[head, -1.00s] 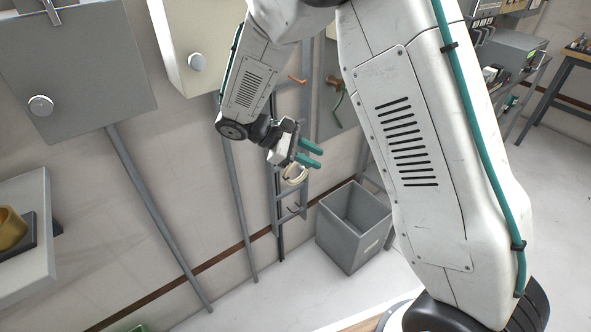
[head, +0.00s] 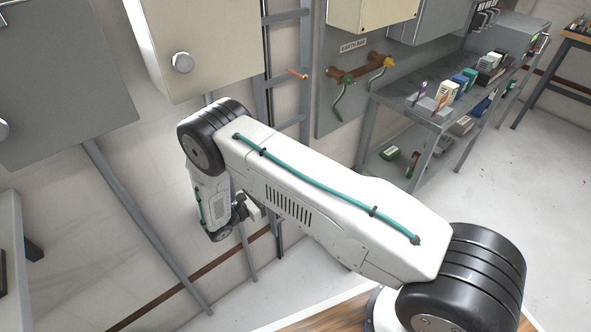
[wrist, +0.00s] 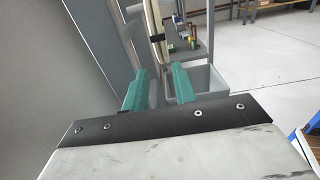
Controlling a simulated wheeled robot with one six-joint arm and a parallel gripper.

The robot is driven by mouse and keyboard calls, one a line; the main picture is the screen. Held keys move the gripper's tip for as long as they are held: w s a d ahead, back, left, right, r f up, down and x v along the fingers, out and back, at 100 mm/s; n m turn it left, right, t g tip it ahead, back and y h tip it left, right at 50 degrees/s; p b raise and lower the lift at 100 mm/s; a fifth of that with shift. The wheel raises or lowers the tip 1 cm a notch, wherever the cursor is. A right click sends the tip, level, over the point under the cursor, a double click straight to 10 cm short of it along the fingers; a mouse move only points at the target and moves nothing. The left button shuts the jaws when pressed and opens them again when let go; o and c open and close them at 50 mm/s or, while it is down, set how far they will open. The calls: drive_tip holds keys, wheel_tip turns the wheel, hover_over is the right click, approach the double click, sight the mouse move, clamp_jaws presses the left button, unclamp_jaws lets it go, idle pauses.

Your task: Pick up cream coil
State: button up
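The cream coil (wrist: 153,22), with a dark tie around it, shows in the wrist view at the top, beyond the fingertips and in line with the gap between them. Its top is cut off by the frame edge, and I cannot tell what holds it up. My gripper (wrist: 160,70) has two teal fingers set apart, with nothing visibly clamped between them. In the head view only a little of my gripper's body (head: 250,208) shows, low by the wall; the fingertips and the coil are hidden behind my arm.
A grey ladder-like rack (head: 287,62) with an orange peg (head: 297,74) stands against the wall. A grey bin (wrist: 209,82) lies beyond the fingers. Wall cabinets (head: 205,45), an earth bar (head: 360,72) and a loaded shelf unit (head: 425,108) are nearby. Floor at right is clear.

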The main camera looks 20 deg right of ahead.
drive_tip(key=x, duration=0.6)
drive_tip(key=shift+s+d+r, duration=0.1)
drive_tip(key=shift+s+d, duration=0.05)
drive_tip(key=shift+s, duration=0.05)
clamp_jaws()
